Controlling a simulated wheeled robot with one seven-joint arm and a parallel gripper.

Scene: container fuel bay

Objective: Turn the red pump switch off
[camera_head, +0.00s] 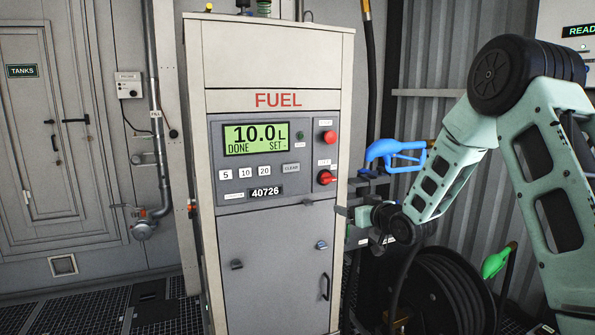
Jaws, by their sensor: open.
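The fuel pump (280,250) is a tall pale cabinet marked FUEL. Its grey panel has a lit display (256,138) reading 10.0 L, DONE and SET. A red rotary switch (326,177) sits low on the panel's right side, its lever pointing roughly right. A round red button (329,137) is above it; the small labels are unreadable. My gripper (325,207) is open and empty, just below the red switch at the cabinet's right edge. It appears apart from the switch. My arm reaches in from the right.
A blue nozzle (393,153) hangs right of the pump, close behind my arm. A hose reel (445,295) and a green nozzle (497,261) are lower right. Preset buttons (247,172) are left of the switch. A grey door (55,130) stands at left.

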